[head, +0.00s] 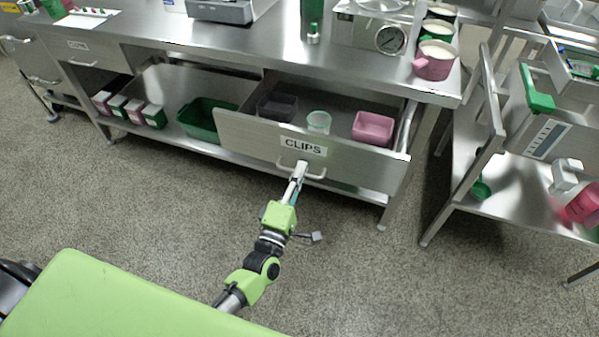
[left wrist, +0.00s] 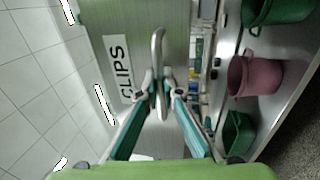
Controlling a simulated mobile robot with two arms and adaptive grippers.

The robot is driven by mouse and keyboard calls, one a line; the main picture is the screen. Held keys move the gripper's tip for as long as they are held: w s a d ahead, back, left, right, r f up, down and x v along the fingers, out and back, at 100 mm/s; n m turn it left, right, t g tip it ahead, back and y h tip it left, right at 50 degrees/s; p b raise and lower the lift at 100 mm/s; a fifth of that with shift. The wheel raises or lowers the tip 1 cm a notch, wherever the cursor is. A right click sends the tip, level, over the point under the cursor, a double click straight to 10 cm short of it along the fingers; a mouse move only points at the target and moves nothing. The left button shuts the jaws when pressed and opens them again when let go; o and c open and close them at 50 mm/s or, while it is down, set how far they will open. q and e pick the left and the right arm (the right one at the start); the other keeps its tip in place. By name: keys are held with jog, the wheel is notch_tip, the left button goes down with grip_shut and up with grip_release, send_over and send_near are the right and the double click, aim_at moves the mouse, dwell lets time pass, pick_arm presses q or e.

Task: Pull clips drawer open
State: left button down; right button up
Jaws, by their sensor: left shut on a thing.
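The clips drawer (head: 245,132) is a steel drawer with a "CLIPS" label, under the steel bench. It stands pulled out, and its inside shows. My left gripper (head: 299,170) is at its bar handle (head: 316,176), below the label. In the left wrist view the drawer front (left wrist: 140,25) fills the upper middle, and my left gripper (left wrist: 160,92) has its teal fingers closed around the handle (left wrist: 158,45). The drawer holds a pink bin (head: 373,128), a dark bin (head: 277,106) and a clear green-rimmed cup (head: 319,121). My right gripper cannot be made out.
The steel bench (head: 250,42) carries a gauge device (head: 390,39) and a pink pot (head: 434,62). A green bin (head: 203,120) and several small boxes stand on the lower shelf. A steel cart (head: 512,200) stands at right. The floor (head: 150,215) before the drawer is clear.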

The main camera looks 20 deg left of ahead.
jog(key=shift+w, duration=0.25)
pick_arm(q)
jog(key=c, duration=2.5)
grip_release()
jog(key=shift+s+f, duration=0.1)
jog(key=shift+s, duration=0.05)
jog(key=s+f, duration=0.2)
jog(key=s, duration=0.9)
jog(key=shift+s+a, duration=0.2)
pick_arm(e)
jog(key=shift+s, duration=0.15)
